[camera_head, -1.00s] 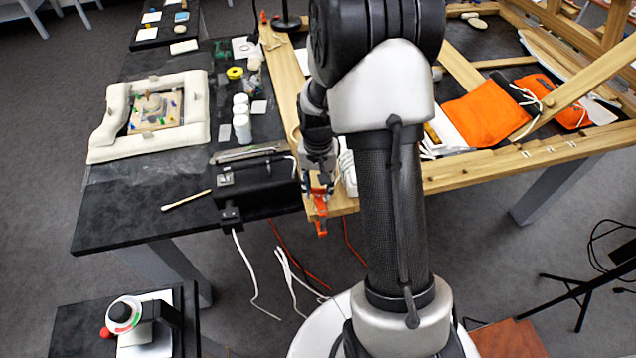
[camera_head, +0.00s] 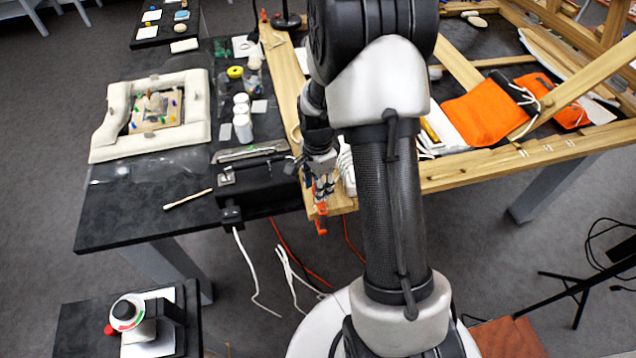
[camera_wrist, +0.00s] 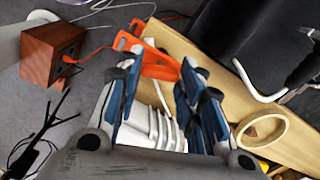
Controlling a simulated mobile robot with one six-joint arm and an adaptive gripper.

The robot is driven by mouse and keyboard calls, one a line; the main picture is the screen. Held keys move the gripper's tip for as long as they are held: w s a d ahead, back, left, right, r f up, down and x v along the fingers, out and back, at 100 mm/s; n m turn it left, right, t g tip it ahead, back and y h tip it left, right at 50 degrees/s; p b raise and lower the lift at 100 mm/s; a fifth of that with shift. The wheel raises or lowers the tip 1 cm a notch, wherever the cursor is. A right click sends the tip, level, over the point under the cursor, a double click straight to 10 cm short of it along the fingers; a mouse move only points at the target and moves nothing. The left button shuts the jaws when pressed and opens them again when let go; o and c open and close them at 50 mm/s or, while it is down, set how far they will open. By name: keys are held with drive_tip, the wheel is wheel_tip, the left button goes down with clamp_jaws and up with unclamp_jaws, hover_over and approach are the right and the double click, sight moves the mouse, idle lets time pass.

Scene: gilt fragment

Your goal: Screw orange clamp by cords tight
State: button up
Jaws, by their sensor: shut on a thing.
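The orange clamp (camera_head: 321,222) sits at the corner of the wooden frame (camera_head: 343,204), beside the black box, with its lower end below the frame edge. In the wrist view the orange clamp (camera_wrist: 158,68) lies between the blue-padded fingers. My gripper (camera_head: 322,192) is at the upper part of the clamp; in the wrist view my gripper (camera_wrist: 152,85) is shut on it. White cords (camera_wrist: 165,128) lie beside the clamp, partly behind the fingers. The clamp's screw end cannot be made out clearly.
A black box (camera_head: 262,185) stands just left of the clamp on the dark table (camera_head: 120,225). Red and white cables hang below the edge. Orange cloth bags (camera_head: 485,115) lie on the frame at right. A wooden ring (camera_wrist: 262,130) is near the gripper.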

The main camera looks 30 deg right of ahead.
drive_tip(key=shift+m, duration=1.6)
drive_tip(key=o, duration=1.1)
drive_tip(key=shift+c, duration=0.2)
drive_tip(key=shift+r, duration=0.1)
wheel_tip(320, 180, up, 12)
